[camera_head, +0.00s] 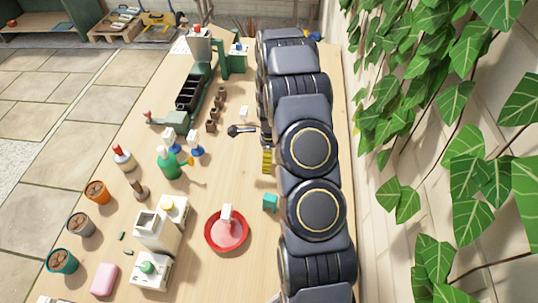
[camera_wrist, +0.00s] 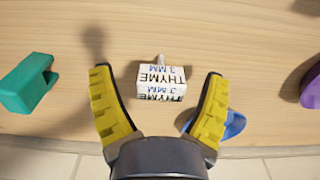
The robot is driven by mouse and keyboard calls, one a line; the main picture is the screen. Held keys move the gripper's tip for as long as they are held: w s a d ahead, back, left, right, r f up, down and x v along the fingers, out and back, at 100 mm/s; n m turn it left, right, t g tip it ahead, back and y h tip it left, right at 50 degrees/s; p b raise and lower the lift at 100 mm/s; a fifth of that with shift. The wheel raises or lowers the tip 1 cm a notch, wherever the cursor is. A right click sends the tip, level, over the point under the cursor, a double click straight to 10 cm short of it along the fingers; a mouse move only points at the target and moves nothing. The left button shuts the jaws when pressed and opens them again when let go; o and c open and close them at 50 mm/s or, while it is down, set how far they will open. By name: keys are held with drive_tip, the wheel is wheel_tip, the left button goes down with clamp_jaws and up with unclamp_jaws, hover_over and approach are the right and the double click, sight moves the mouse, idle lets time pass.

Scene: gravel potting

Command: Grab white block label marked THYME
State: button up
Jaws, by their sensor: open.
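The white block label marked THYME (camera_wrist: 161,84) lies on the wooden table in the wrist view. My gripper (camera_wrist: 158,76) is open, with a yellow-padded finger on either side of the block in the picture and visible gaps to both. Nothing is held. In the head view a yellow finger of my gripper (camera_head: 267,161) shows beside my arm. The THYME block is not visible there, probably hidden behind my arm.
A teal block (camera_wrist: 28,84) lies left of the fingers. A blue object (camera_wrist: 232,124) lies partly behind the right finger, and a purple object (camera_wrist: 311,86) sits at the right edge. A red dish (camera_head: 211,238) and a dark scoop (camera_head: 237,130) are on the table.

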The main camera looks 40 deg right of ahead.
drive_tip(key=c, duration=1)
